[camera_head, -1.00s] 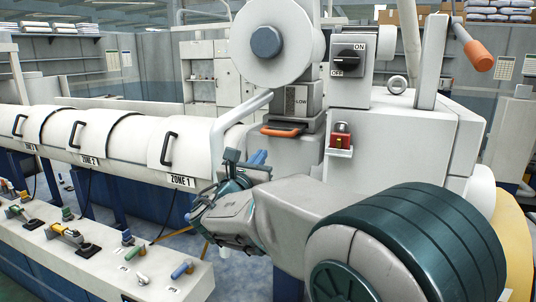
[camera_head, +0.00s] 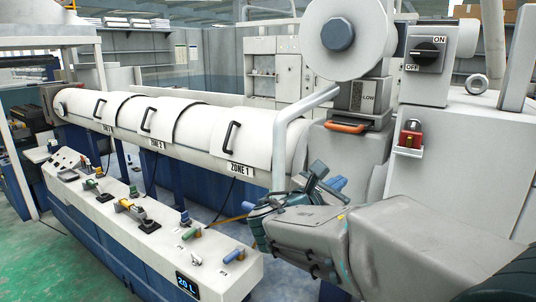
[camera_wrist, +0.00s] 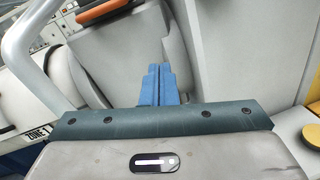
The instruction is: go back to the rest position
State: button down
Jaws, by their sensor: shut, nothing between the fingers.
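My gripper (camera_head: 335,184) is in front of the extruder, near the lower end of the bent white pipe. Its blue fingers also show in the wrist view (camera_wrist: 158,84), side by side and shut with nothing between them. In the head view my arm comes in from the right and partly hides the machine's lower front. The wrist view shows the machine's grey body beyond the fingertips, and I cannot tell how far off it is.
The white barrel (camera_head: 190,128) runs to the left. A control bench (camera_head: 150,238) with levers stands before it. The white pipe (camera_head: 279,150) is close to my gripper. An orange handle (camera_head: 346,127), a rotary switch (camera_head: 427,50) and a red item in a holder (camera_head: 410,135) are above. Green floor (camera_head: 50,255) is clear at left.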

jog(key=s+d+f+m+g+y, duration=0.2)
jog(key=s+d+f+m+g, duration=0.15)
jog(key=s+f+m, duration=0.25)
jog(key=s+d+f+m+g+y, duration=0.2)
jog(key=s+f+m+g, duration=0.2)
jog(key=s+f+m, duration=0.15)
jog(key=s+a+f+m+g+y, duration=0.2)
jog(key=s+a+f+m+y, duration=0.6)
jog(key=s+m, duration=0.2)
jog(key=m, duration=0.2)
jog(key=shift+s+a+m+y, duration=0.15)
jog(key=shift+m+y, duration=0.15)
jog(key=shift+m, duration=0.05)
jog(key=shift+f, duration=0.1)
